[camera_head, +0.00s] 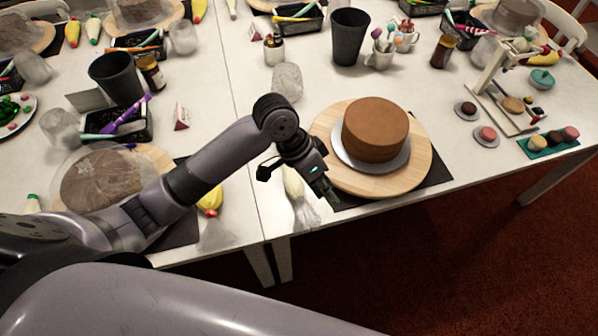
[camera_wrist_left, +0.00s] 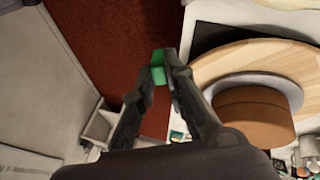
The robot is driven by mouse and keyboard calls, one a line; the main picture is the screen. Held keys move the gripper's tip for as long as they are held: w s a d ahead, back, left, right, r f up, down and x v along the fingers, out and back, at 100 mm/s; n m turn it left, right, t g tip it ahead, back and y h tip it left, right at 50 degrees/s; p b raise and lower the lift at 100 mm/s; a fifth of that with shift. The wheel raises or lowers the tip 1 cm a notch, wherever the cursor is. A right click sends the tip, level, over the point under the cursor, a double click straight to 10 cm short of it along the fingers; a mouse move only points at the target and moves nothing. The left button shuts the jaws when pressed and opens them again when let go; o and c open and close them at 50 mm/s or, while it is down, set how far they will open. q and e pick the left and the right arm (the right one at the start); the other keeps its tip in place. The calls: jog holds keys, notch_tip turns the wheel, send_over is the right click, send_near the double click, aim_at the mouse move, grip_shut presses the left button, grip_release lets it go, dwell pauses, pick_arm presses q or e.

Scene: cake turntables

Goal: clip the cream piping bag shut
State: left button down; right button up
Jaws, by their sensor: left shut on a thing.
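My left gripper (camera_head: 330,195) is at the table's front edge, just right of the cream piping bag (camera_head: 293,182). It is shut on a small green clip (camera_wrist_left: 157,68), held between the fingertips in the left wrist view; the left gripper also shows there (camera_wrist_left: 163,78). In the head view the clip is small and mostly hidden by the fingers. The bag lies on the table with its cream-filled part away from me and its clear, crumpled end toward the front edge. My wrist partly covers its upper part. I cannot make out the bag in the wrist view. My right gripper is out of view.
A brown cake (camera_head: 376,128) on a wooden turntable (camera_head: 420,180) stands right of the left gripper. A yellow piping bag (camera_head: 210,200) lies to the left. A clear cup (camera_head: 287,82) and dark bin (camera_head: 348,38) stand behind. Red carpet (camera_head: 440,270) lies beyond the front edge.

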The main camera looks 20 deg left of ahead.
pick_arm(q)
jog(key=w+a+f+m+y+b, duration=0.1)
jog(key=a+f, duration=0.1)
jog(key=f, duration=0.1)
jog(key=w+a+f+m+y+b, duration=0.1)
jog(key=a+f+y+b, duration=0.1)
jog(key=f, duration=0.1)
jog(key=w+a+f+m+y+b, duration=0.1)
jog(key=a+f, duration=0.1)
jog(key=f, duration=0.1)
jog(key=shift+w+a+f+g+y, duration=0.1)
jog(key=shift+w+a+g+y, duration=0.1)
jog(key=shift+a+g+y, duration=0.15)
jog(key=shift+d+f, duration=0.15)
jog(key=shift+f, duration=0.35)
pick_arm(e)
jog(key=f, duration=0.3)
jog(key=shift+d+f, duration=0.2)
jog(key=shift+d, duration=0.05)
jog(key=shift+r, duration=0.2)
